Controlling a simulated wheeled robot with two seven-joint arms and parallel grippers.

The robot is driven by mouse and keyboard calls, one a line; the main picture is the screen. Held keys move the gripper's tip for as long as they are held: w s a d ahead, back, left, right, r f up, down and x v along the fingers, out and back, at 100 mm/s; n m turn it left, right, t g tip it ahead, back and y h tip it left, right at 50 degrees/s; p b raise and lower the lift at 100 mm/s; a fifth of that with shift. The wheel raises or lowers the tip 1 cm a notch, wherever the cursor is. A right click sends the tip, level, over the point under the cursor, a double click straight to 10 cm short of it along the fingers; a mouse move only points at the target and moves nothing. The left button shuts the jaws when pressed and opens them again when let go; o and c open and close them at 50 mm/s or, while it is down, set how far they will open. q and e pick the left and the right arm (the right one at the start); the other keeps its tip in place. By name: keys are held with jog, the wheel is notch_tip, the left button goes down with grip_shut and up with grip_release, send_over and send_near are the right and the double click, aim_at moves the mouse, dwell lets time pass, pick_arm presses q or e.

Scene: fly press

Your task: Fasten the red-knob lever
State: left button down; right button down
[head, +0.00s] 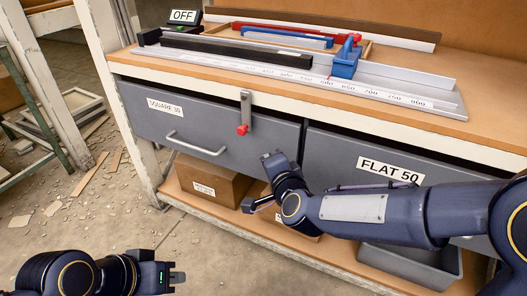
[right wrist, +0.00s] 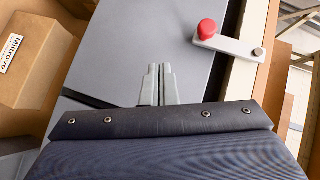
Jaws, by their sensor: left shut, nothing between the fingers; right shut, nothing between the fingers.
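The lever (head: 245,106) is a short grey metal bar fixed near the bench's front edge. It hangs straight down over the left drawer front (head: 190,128), with its red knob (head: 243,129) at the lower end. In the right wrist view the red knob (right wrist: 207,29) and the bar (right wrist: 232,45) lie up and right of the fingers. My right gripper (head: 266,157) is shut and empty, below and right of the knob, apart from it. Its shut fingers (right wrist: 157,84) show before the grey drawer fronts. My left gripper (head: 177,277) is shut and empty, low at the left, far from the lever.
The left drawer has a bar handle (head: 197,144); the FLAT 50 drawer (head: 340,150) is beside it. Cardboard boxes (head: 212,182) and a grey bin (head: 400,265) sit on the lower shelf. A ruler (head: 370,91) and rails lie on the bench top. Debris litters the floor.

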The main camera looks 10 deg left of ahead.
jog(key=s+d, duration=0.2)
jog(key=s, duration=0.3)
jog(key=shift+s+d+f, duration=0.15)
jog(key=shift+d+f, duration=0.2)
jog(key=shift+f, duration=0.1)
jog(key=s+d+r+n+g, duration=0.25)
jog(key=s+d+n, duration=0.2)
jog(key=d, duration=0.75)
jog(key=s+d+f+n+g+h, duration=0.1)
jog(key=s+d+f+n+g, duration=0.15)
jog(key=s+d, duration=0.5)
jog(key=s+d+f+n+g+h, duration=0.1)
jog(key=s+d+f+g+h, duration=0.3)
jog(key=s, duration=0.7)
notch_tip(320, 180, up, 37)
jog(key=t+y+p, duration=0.1)
jog(key=y+p, duration=0.1)
jog(key=p, duration=3.5)
jog(key=shift+d+r, duration=0.15)
jog(key=shift+d, duration=0.2)
